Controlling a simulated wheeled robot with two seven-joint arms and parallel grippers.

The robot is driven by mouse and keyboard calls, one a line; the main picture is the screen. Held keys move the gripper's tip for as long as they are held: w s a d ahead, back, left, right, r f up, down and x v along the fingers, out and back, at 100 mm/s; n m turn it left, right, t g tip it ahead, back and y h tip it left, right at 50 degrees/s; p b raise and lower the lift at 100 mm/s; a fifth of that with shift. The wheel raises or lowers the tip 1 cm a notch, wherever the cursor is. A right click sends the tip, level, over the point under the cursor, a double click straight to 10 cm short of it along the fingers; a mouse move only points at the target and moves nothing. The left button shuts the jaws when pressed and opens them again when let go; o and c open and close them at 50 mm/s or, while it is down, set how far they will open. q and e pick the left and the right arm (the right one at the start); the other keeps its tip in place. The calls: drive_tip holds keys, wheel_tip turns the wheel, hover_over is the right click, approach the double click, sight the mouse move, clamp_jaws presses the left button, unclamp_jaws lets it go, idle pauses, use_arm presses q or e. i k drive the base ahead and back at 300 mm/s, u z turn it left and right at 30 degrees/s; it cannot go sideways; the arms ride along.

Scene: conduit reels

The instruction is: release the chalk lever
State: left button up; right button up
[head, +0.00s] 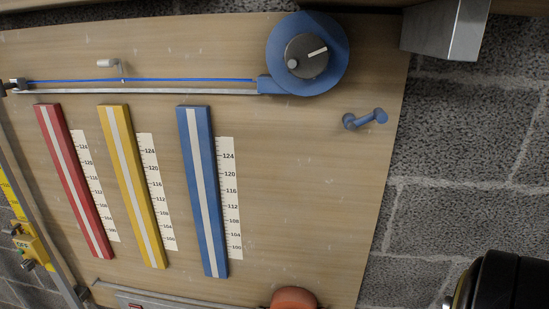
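A small chalk-white lever (107,63) is mounted on the wooden board near its upper left. Its pale end points left, and a thin stem runs down on its right side toward the blue line. No gripper is near it. Neither of my grippers' fingers shows in the head view. A dark rounded part at the bottom right corner looks like part of my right arm, cut off by the frame.
A blue reel (338,62) with a grey knob sits at the top. Red (88,215), yellow (146,229) and blue (215,243) bars lie beside scales. A blue peg (365,118) stands out at right. A metal box (452,28) juts out top right.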

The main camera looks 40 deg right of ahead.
sight(379, 114)
drive_tip(key=z, duration=1.95)
